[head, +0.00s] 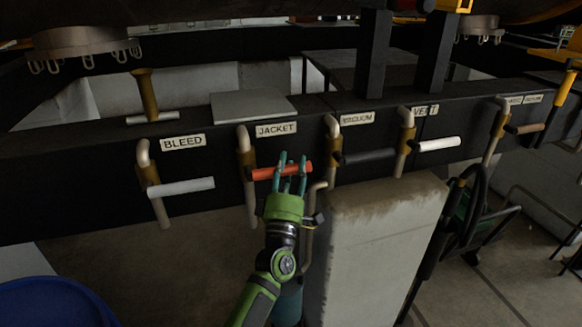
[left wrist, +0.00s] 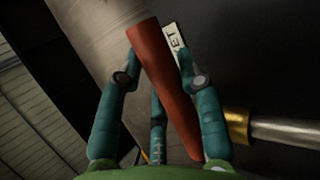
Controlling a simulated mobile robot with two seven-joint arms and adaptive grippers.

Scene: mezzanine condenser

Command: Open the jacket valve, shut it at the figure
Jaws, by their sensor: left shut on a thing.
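The jacket valve has an orange-red lever (head: 268,173) that sticks out level to the right from its brass body (head: 246,160). The JACKET label (head: 276,129) is above it on the dark beam. My left gripper (head: 291,165) is shut on the lever near its outer end. In the left wrist view, the red lever (left wrist: 160,80) runs between the teal fingers (left wrist: 158,65), and the label (left wrist: 176,45) is partly hidden behind it. The brass fitting (left wrist: 238,127) shows at right. My right gripper is not in view. No figure or readout can be made out.
The bleed valve with a white lever (head: 181,187) is to the left. The vacuum valve's dark lever (head: 370,155) and the vent valve's white lever (head: 439,144) are to the right. A pale block (head: 372,240) stands close to my left arm. A blue round thing (head: 55,303) is at lower left.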

